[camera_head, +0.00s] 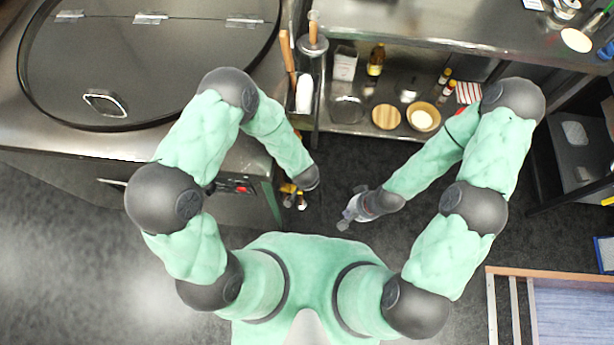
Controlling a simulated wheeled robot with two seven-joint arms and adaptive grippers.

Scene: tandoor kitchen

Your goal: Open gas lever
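The tandoor unit (60,152) stands at the left, with a red control (242,189) on its front side. Small yellow and dark parts (288,189) show low beside its right corner. They are too small to tell whether the gas lever is among them. My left arm reaches over the unit's front, and its wrist ends right above these parts. The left gripper is not clear there, and I cannot tell its fingers from the parts below. My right gripper (349,212) is over the dark floor right of the unit, fingers apart, with nothing visible between them.
A large dark round lid (150,70) covers the tandoor. A steel shelf table at the back holds a bottle (376,60), a wooden bowl (423,117) and a round board (386,117). A wood-edged frame (548,272) stands at lower right. Floor between is clear.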

